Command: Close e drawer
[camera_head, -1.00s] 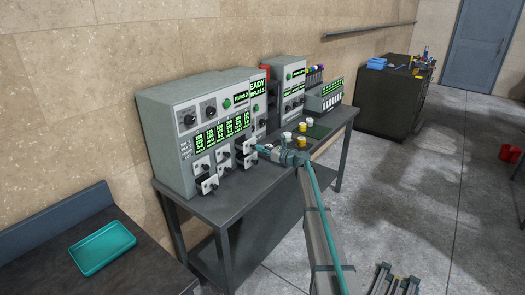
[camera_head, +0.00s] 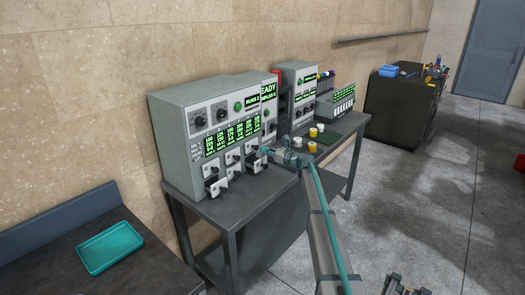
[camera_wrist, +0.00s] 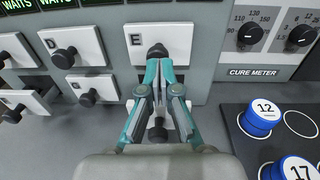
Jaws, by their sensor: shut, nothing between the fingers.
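The e drawer (camera_wrist: 135,62) shows in the wrist view as a white front plate marked "E" with a black knob (camera_wrist: 157,50). It sits in the grey press face, and its plate looks a little larger than the D plate (camera_wrist: 87,37). How far it stands out is unclear. My gripper (camera_wrist: 160,68) is shut and empty, its fingertips just below the E knob, at or very near the plate; contact is unclear. In the head view my gripper (camera_head: 266,151) is at the right end of the drawer rows. The lower part of the e drawer is partly hidden by my fingers.
A lower-left drawer (camera_head: 217,188) stands out from the press. A dark mat (camera_wrist: 233,118) with blue-rimmed lidded pots, one marked 12 (camera_wrist: 264,112), lies right of my gripper. A teal tray (camera_head: 109,247) is on the left bench.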

